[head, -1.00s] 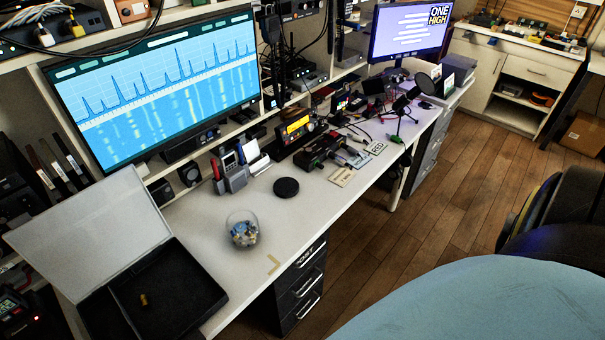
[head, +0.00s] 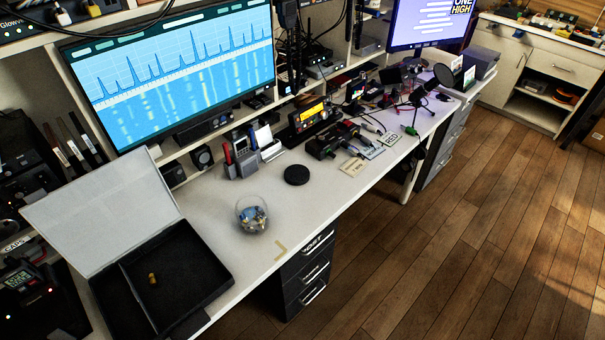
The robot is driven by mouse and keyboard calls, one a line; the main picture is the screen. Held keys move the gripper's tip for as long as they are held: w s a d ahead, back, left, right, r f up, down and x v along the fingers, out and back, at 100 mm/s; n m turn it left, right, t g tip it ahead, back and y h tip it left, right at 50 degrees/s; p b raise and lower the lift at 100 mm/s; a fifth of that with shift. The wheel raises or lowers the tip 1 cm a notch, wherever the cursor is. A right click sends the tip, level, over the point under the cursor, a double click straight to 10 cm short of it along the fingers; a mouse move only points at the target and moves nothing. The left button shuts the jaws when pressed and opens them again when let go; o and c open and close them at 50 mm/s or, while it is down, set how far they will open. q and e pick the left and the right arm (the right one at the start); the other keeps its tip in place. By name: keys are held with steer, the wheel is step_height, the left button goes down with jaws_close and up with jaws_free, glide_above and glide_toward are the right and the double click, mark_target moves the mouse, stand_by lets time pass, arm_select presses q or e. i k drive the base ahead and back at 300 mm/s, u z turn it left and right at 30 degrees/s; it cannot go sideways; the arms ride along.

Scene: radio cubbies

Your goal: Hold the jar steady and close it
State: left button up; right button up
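A round clear jar (head: 252,215) stands upright on the white desk, with small blue, white and tan pieces inside. Its top looks open. A flat round black disc (head: 297,175), which looks like the jar's lid, lies on the desk behind and to the right of the jar, apart from it. Neither of my grippers shows in the head view.
An open black case (head: 205,272) with its pale lid raised lies left of the jar, with a small brass-coloured piece (head: 152,279) inside. A radio (head: 311,117), cards and cables crowd the desk farther right. Bare desk surrounds the jar. An L-shaped tan mark (head: 282,251) lies near the front edge.

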mark_target(251, 210)
steer(key=z, duration=1.85)
steer(key=i, duration=1.2)
steer(key=u, duration=3.1)
steer(key=i, duration=0.35)
steer(key=u, duration=0.1)
